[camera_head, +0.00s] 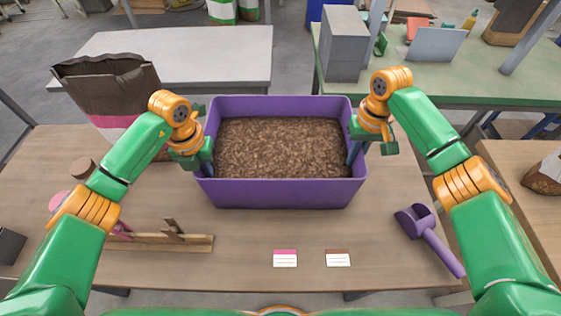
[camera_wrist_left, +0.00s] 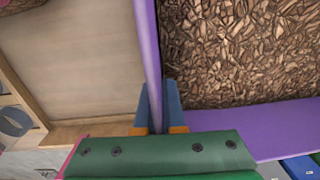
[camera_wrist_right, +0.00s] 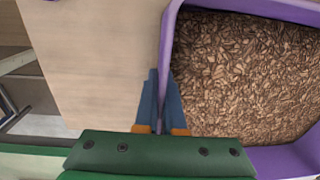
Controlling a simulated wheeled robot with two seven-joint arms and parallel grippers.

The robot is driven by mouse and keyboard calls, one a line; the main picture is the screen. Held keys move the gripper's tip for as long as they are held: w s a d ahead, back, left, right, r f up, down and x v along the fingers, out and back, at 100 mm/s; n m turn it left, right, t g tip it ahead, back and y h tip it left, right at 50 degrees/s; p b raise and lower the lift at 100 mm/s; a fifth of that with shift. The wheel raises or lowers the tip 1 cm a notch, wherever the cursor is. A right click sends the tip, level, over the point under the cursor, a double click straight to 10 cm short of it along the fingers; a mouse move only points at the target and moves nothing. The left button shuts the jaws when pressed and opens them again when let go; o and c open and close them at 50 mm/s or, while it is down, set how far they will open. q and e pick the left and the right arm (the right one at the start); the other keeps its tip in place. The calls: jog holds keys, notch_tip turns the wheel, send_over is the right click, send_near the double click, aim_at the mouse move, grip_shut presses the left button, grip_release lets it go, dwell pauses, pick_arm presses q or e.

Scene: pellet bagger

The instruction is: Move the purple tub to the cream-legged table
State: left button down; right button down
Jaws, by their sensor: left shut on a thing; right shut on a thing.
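The purple tub (camera_head: 280,194), filled with brown chips or pellets, is upright at the middle of the wooden table (camera_head: 300,232). I cannot tell whether its base touches the tabletop. My left gripper (camera_head: 207,158) is shut on the tub's left wall; in the left wrist view the purple wall (camera_wrist_left: 148,50) runs between its fingers. My right gripper (camera_head: 354,152) is shut on the right wall, which also runs between its fingers in the right wrist view (camera_wrist_right: 166,60). No cream legs show clearly, so I cannot tell which table is the cream-legged one.
A brown paper sack (camera_head: 108,85) stands behind my left arm. A purple scoop (camera_head: 430,238) and two label cards (camera_head: 285,258) lie on the wooden table. A pale table (camera_head: 190,50) behind looks bare. The green-edged table (camera_head: 450,80) holds a grey box (camera_head: 342,45) and other items.

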pick_arm(q)
jog(key=shift+w+r, duration=0.1)
jog(key=shift+r, duration=0.05)
pick_arm(e)
jog(key=shift+w+r, duration=0.1)
jog(key=shift+r, duration=0.05)
